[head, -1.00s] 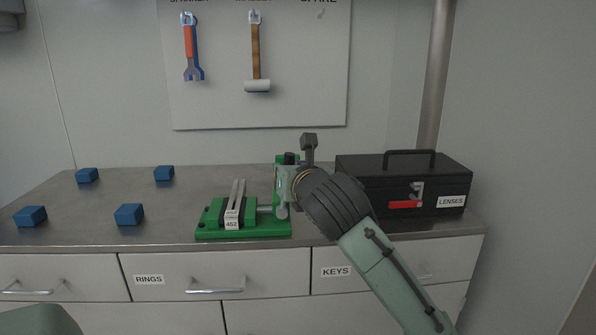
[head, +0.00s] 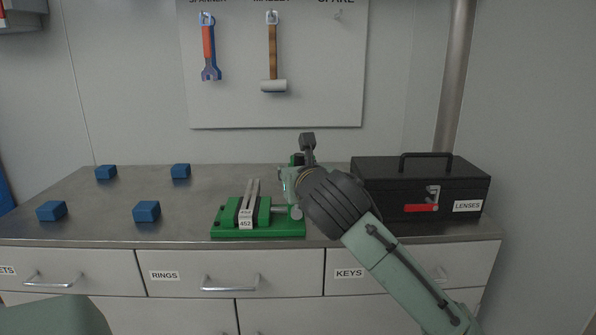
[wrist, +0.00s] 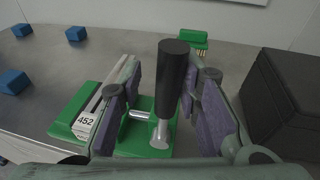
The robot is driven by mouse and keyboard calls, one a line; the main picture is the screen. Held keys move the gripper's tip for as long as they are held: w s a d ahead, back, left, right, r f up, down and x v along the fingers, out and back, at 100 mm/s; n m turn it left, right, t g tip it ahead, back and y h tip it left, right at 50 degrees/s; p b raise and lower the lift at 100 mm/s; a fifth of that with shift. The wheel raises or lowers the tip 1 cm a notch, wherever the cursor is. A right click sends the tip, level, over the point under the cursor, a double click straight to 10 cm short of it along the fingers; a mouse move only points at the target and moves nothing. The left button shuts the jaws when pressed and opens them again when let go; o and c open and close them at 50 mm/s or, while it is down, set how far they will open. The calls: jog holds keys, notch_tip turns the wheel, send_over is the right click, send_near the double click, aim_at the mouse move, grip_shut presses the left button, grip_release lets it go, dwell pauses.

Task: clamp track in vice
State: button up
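The green vice (head: 228,230) stands on the counter, and its base also shows in the wrist view (wrist: 152,148). A grey track (head: 252,197) labelled 452 lies between its jaws; it shows at the left in the wrist view (wrist: 99,100). The vice's handle has a black grip (wrist: 173,78) on a metal lever. My gripper (wrist: 160,108) is open, with its purple-padded fingers on either side of the handle and visible gaps. In the head view my gripper (head: 290,182) is over the vice's right end and partly hides it.
Several blue blocks (head: 147,211) sit on the counter's left. A black toolbox (head: 385,190) labelled LENSES stands close on the right. A green piece with gold pins (wrist: 195,40) lies behind the handle. A spanner (head: 209,48) and mallet (head: 273,55) hang on the wall board.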

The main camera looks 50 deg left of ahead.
jog(key=shift+o, duration=1.2)
jog(key=shift+s+a, duration=0.1)
jog(key=shift+s, duration=0.05)
jog(key=shift+d, duration=0.3)
jog(key=v, duration=1.1)
jog(key=shift+s+d, duration=0.15)
jog(key=shift+s, duration=0.1)
jog(key=shift+r, duration=0.1)
